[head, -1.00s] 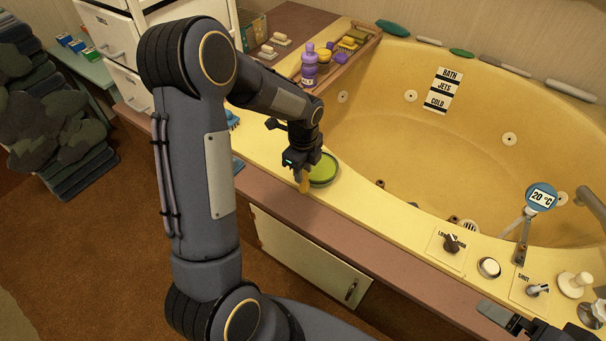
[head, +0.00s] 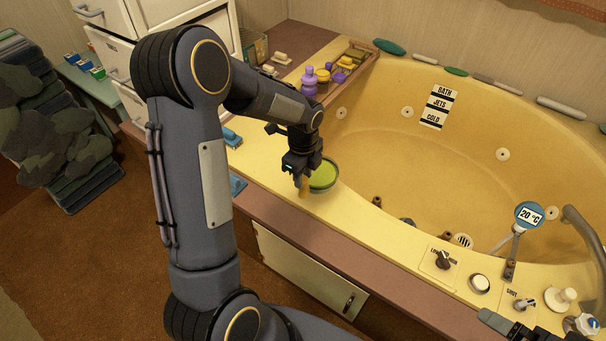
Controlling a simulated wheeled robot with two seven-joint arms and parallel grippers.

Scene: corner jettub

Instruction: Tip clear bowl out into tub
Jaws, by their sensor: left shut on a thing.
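The clear bowl (head: 325,178) holds something green and looks upright, at the tub's near left rim in the head view. My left gripper (head: 302,186) is shut on the bowl's left side, and its fingers hide part of the bowl. The bowl seems to be slightly above the yellow ledge. The yellow tub (head: 455,180) lies to the right of the bowl, with a drain grate visible at its bottom. My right gripper (head: 496,322) shows only partly at the bottom right, away from the bowl; its jaws are unclear.
A wooden tray (head: 361,66) with purple and yellow bottles stands behind the bowl. Blue items (head: 233,138) lie left. The ledge right of the bowl is clear.

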